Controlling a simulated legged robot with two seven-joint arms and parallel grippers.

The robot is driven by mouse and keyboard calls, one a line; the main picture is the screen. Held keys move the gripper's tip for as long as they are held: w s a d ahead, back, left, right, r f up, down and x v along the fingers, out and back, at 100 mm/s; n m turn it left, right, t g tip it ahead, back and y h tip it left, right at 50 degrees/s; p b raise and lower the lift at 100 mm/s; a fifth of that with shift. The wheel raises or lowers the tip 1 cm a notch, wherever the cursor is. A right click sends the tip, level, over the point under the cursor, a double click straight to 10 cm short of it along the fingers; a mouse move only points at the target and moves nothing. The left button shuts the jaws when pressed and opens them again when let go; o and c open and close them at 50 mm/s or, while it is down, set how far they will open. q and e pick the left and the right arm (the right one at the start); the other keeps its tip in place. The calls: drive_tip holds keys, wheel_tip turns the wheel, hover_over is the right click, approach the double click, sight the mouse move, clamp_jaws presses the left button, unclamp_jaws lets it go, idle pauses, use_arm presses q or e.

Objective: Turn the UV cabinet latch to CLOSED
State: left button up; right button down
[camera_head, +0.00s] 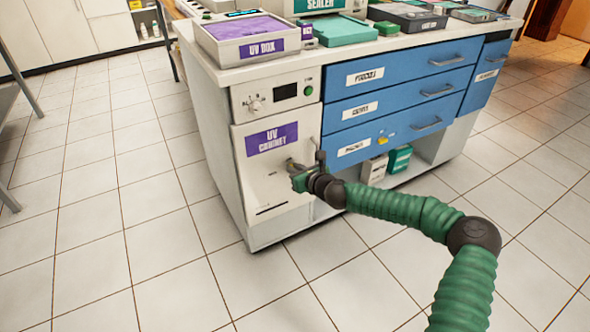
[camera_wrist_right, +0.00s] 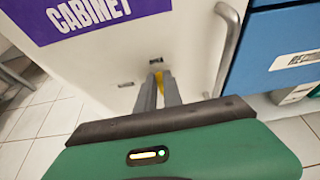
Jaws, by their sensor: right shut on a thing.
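The white UV cabinet (camera_head: 250,184) with its purple label stands at the left end of the counter, and its door (camera_wrist_right: 105,62) fills much of the wrist view. My right gripper (camera_head: 292,166) is at the door front, below the label. In the wrist view its two grey fingers (camera_wrist_right: 158,82) are shut on the latch, with a yellow part (camera_wrist_right: 160,78) showing between them. Most of the latch is hidden by the fingers, so its angle is unclear. Two small dark markings are on the door around the fingertips, too small to read. My left gripper is not in view.
A vertical door handle (camera_wrist_right: 230,45) is right of the fingers. Blue drawers (camera_head: 405,95) with bar handles are right of the cabinet. Teal boxes (camera_head: 400,158) sit on the open shelf below. The tiled floor (camera_head: 130,220) in front and left is clear.

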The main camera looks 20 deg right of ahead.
drive_tip(key=shift+s+a+f+n+t+h+p, duration=0.1)
drive_tip(key=shift+a+f+n+t+h+p, duration=0.35)
drive_tip(key=shift+n+h, duration=1.2)
drive_tip(key=shift+a+f+n+t+h+p, duration=0.2)
drive_tip(key=shift+a+f+n+t+h, duration=0.4)
drive_tip(key=shift+n, duration=2.15)
drive_tip(key=shift+s+a+f+n+t+h+p, duration=0.1)
drive_tip(key=shift+a+f+n+t+h+p, duration=0.45)
drive_tip(key=shift+n, duration=1.65)
drive_tip(key=shift+d+r+t+h, duration=0.15)
drive_tip(key=shift+d+t+h, duration=0.1)
drive_tip(key=shift+t+h, duration=0.05)
drive_tip(key=c, duration=1.5)
unclamp_jaws()
drive_tip(key=shift+w, duration=0.1)
drive_tip(key=shift+r, duration=0.1)
drive_tip(key=shift+d, duration=0.1)
